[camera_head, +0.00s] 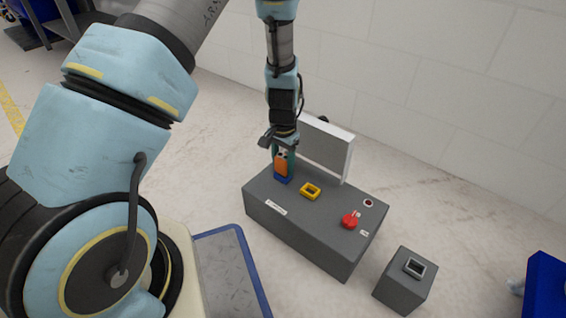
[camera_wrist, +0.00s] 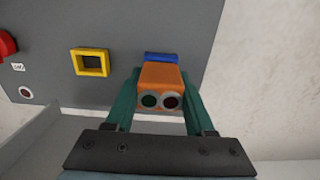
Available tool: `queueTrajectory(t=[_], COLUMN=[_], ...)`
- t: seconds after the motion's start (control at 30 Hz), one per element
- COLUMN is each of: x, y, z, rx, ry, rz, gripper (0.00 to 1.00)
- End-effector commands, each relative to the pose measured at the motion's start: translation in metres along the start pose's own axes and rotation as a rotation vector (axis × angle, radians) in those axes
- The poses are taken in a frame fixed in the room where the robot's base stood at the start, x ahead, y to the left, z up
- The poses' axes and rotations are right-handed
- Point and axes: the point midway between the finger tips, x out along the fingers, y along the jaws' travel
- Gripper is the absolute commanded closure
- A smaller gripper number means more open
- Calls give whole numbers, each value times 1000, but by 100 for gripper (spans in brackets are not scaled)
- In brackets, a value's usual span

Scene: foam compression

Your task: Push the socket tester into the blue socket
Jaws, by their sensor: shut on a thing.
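The orange socket tester (camera_head: 281,166) is held in my gripper (camera_head: 284,158), upright over the blue socket (camera_head: 283,180) at the left end of the grey box's top. In the wrist view the tester (camera_wrist: 160,79) sits between the green fingers of my gripper (camera_wrist: 160,95), with a green and a dark red round light on its near face. The blue socket (camera_wrist: 162,57) shows just beyond its far end. The tester hides most of the socket, and I cannot tell how deep it sits.
The grey box (camera_head: 310,235) has a yellow socket (camera_head: 310,191), a red knob (camera_head: 350,221) and a raised lid (camera_head: 325,150) behind. A smaller grey box (camera_head: 405,283) with a grey socket stands at right. A blue object (camera_head: 546,285) stands at the far right edge.

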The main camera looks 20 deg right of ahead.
Motion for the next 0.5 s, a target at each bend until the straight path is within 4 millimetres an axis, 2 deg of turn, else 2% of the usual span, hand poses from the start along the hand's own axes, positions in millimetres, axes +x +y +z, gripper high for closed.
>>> queueTrajectory(t=[0.47,0.5], x=[9,10], y=[0,0], z=[0,0], rx=[0,0], ry=[1,1], rz=[0,0], gripper=[100,45])
